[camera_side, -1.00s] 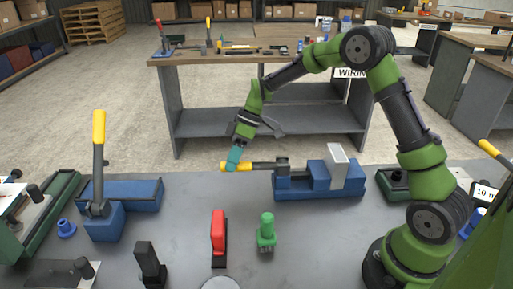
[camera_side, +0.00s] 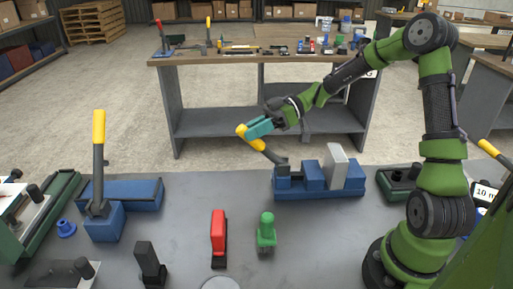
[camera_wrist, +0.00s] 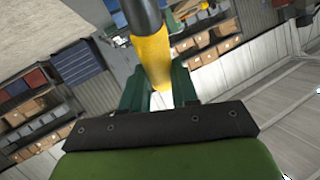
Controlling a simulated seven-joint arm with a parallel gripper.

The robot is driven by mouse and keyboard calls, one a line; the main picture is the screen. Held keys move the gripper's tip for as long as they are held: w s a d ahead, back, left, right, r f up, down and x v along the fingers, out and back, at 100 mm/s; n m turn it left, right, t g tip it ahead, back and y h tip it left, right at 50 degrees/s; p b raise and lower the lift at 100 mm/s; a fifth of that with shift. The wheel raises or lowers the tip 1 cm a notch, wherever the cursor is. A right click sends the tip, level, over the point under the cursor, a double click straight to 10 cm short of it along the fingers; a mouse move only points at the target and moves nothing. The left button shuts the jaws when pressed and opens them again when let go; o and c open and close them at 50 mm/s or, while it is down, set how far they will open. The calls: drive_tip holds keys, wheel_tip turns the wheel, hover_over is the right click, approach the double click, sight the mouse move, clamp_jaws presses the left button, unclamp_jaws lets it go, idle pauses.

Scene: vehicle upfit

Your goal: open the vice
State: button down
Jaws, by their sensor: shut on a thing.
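The blue vice (camera_side: 317,181) stands at the back edge of the grey bench, with a pale block (camera_side: 336,163) upright in it. Its lever has a dark shaft and a yellow handle (camera_side: 248,137), and it slants up and to the left from the vice's left end. My gripper (camera_side: 258,129) is shut on the yellow handle near its upper end. In the wrist view the yellow handle (camera_wrist: 152,60) runs between my two fingers. I cannot tell the exact gap between the vice's jaws.
A second blue device with an upright yellow-handled lever (camera_side: 98,160) stands on the left. A red piece (camera_side: 218,238), a green piece (camera_side: 266,232) and a dark block (camera_side: 149,262) stand in front. A wooden-topped table (camera_side: 270,58) is behind. The air around the lever is clear.

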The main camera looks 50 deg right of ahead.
sight(269, 149)
drive_tip(key=shift+s+d+r+t+y, duration=0.7)
drive_tip(key=shift+s+d+y, duration=0.05)
drive_tip(key=shift+d+y, duration=0.15)
drive_tip(key=shift+s+d+r+n+t+y, duration=0.3)
drive_tip(key=shift+s+d+n+y, duration=0.3)
drive_tip(key=shift+s+y, duration=0.1)
drive_tip(key=c, duration=0.8)
unclamp_jaws()
drive_tip(key=shift+c, duration=0.2)
